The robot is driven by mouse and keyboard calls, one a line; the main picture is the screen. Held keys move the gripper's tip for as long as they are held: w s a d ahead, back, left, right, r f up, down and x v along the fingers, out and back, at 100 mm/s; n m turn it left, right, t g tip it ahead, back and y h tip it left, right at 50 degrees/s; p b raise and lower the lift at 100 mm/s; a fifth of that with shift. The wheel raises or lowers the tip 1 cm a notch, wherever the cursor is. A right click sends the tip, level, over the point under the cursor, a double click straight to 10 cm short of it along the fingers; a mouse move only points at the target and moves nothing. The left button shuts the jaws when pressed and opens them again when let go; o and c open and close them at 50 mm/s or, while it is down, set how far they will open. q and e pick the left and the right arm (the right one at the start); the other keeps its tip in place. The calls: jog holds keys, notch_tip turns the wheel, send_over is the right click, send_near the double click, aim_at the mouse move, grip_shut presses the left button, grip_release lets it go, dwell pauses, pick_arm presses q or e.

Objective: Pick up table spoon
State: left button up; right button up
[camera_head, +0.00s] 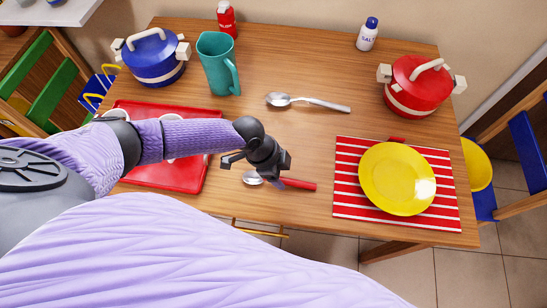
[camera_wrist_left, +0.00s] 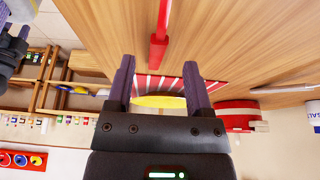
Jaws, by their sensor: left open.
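A spoon with a red handle (camera_head: 298,184) and a silver bowl lies near the table's front edge in the head view. Its red handle also shows in the left wrist view (camera_wrist_left: 158,52), between and beyond the fingers. A second, all-silver spoon (camera_head: 308,102) lies farther back on the table; part of it shows in the left wrist view (camera_wrist_left: 284,88). My left gripper (camera_head: 260,167) is open and empty, just above the red-handled spoon and partly covering it. Its two fingers (camera_wrist_left: 158,80) are apart. Part of my right arm shows at the left edge of the left wrist view; its jaws are unclear.
A red tray (camera_head: 205,180) lies under my left arm. A blue pot (camera_head: 153,58) and teal pitcher (camera_head: 217,66) stand back left. A yellow plate (camera_head: 396,178) rests on a striped mat (camera_head: 347,198) at right. A red pot (camera_head: 418,88) and salt shaker (camera_head: 367,35) stand behind.

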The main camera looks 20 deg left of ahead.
aim_at(286, 180)
pick_arm(q)
jog(key=b+x, duration=0.1)
jog(key=x, duration=0.2)
jog(key=shift+s+f, duration=0.1)
jog(key=shift+s, duration=0.05)
jog(key=shift+c, duration=0.3)
grip_shut()
